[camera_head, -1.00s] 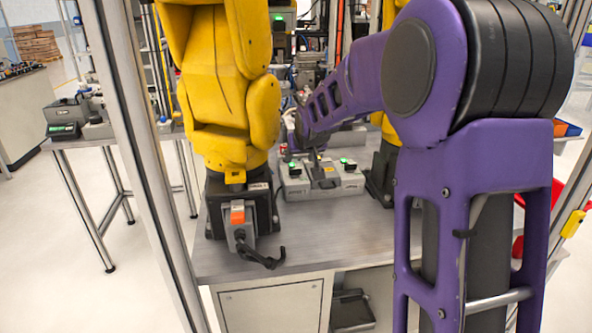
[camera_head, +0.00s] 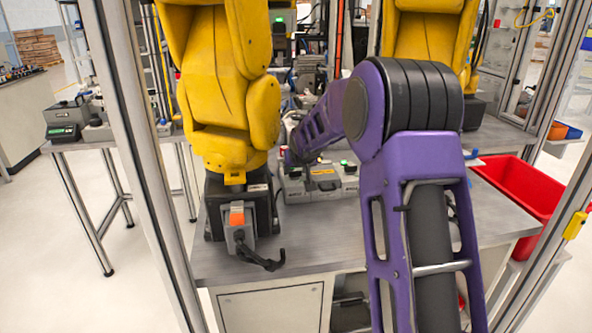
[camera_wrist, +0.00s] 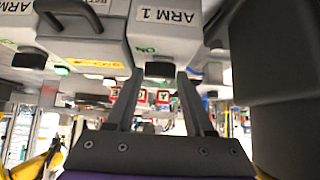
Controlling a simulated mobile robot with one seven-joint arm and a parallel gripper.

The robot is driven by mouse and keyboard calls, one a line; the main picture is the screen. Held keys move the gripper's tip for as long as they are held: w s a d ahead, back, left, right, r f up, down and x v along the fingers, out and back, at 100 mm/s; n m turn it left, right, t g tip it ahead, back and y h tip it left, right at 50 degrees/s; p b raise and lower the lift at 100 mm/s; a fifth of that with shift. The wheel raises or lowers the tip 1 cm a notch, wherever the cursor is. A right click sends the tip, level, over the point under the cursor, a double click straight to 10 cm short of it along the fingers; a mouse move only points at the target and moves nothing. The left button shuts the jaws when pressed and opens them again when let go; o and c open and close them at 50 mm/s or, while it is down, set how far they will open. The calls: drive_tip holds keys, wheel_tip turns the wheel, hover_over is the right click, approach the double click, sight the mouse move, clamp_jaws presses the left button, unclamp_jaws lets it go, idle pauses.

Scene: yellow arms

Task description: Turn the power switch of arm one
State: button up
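The grey control boxes (camera_head: 322,190) sit on the bench beside the left yellow arm's base in the head view. In the wrist view, a grey box labelled ARM 1 (camera_wrist: 165,30) hangs at the top, the picture being turned over. A dark switch knob (camera_wrist: 158,70) sits on it below a green ON mark. My gripper (camera_wrist: 158,80) is open, with its two fingers apart on either side of the knob. I cannot tell whether they touch it. In the head view my gripper is largely hidden by my purple arm at the left end of the boxes.
A second box (camera_wrist: 88,45) with a dark handle stands next to the ARM 1 box. The left yellow arm (camera_head: 225,100) stands close to my gripper. A red bin (camera_head: 520,190) is at the right.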

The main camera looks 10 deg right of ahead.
clamp_jaws()
drive_tip(key=shift+d+r+p, duration=0.1)
drive_tip(key=shift+r+p, duration=0.1)
drive_tip(key=shift+p, duration=0.6)
drive_tip(key=n+y+p, duration=0.1)
drive_tip(key=p, duration=0.2)
drive_tip(key=shift+d+r+n+y, duration=0.1)
drive_tip(key=shift+d+n+y, duration=0.05)
drive_tip(key=shift+n+y, duration=0.2)
drive_tip(key=n+y+p, duration=0.2)
drive_tip(key=n+p, duration=0.1)
drive_tip(key=p, duration=0.1)
drive_tip(key=shift+w+d+g+p, duration=0.1)
drive_tip(key=shift+g+p, duration=0.25)
drive_tip(key=shift+g, duration=0.05)
drive_tip(key=n+y, duration=0.1)
drive_tip(key=n+g+y, duration=0.1)
drive_tip(key=n, duration=0.1)
drive_tip(key=shift+w+d+f+n+g+p, duration=0.1)
drive_tip(key=shift+w+f+n+g+p, duration=0.05)
drive_tip(key=shift+f+n+g+p, duration=0.2)
drive_tip(key=n+g+y, duration=0.2)
drive_tip(key=n, duration=0.1)
drive_tip(key=shift+w+b, duration=0.2)
drive_tip(key=shift+b, duration=0.15)
drive_tip(key=shift+n+g+y, duration=0.45)
drive_tip(key=shift+n+g, duration=0.5)
drive_tip(key=shift+n, duration=0.75)
